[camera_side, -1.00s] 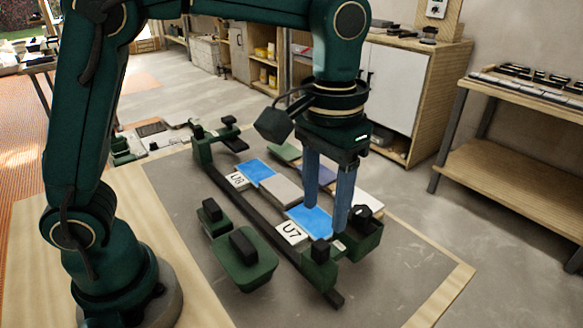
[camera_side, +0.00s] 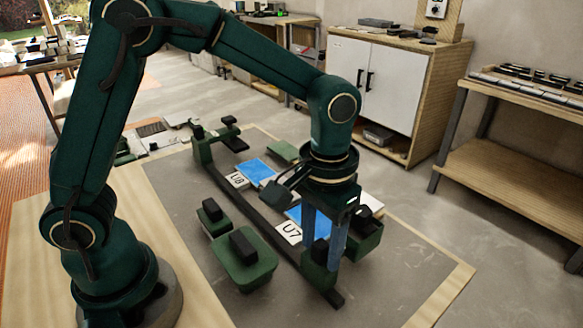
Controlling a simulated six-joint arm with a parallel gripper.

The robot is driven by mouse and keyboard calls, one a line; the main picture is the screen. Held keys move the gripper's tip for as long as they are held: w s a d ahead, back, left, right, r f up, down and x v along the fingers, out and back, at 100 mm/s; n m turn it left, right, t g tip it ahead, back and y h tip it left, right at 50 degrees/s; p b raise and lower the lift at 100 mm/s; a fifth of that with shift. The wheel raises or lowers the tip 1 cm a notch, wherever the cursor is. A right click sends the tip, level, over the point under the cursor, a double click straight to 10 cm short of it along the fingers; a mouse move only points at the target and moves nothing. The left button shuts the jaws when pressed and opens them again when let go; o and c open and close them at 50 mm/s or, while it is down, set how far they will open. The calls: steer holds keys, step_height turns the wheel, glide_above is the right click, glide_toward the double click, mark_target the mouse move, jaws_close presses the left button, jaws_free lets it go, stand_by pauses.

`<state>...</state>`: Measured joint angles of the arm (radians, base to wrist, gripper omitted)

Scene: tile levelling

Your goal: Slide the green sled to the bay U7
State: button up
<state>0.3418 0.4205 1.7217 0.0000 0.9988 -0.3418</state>
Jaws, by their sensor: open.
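A green block with a black knob (camera_side: 319,252), which looks like the green sled, sits on the near end of the dark rail (camera_side: 262,220). My gripper (camera_side: 321,250) is low over it, open, with its blue fingers on either side of the knob. I cannot tell whether they touch it. The bay label U7 (camera_side: 289,233) lies beside the rail, just left of the sled, with a blue tile (camera_side: 296,214) behind it. My fingers partly hide the sled and the tile.
Label U8 (camera_side: 237,180) and another blue tile (camera_side: 257,171) lie farther along the rail. A green bracket (camera_side: 203,148) stands at its far end. A large green block with a black handle (camera_side: 244,262) and a smaller one (camera_side: 213,220) stand left of the rail.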

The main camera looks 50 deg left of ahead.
jaws_close()
steer(key=shift+a, duration=3.5)
jaws_free()
steer(key=shift+r, duration=0.1)
step_height(320, 180, up, 7)
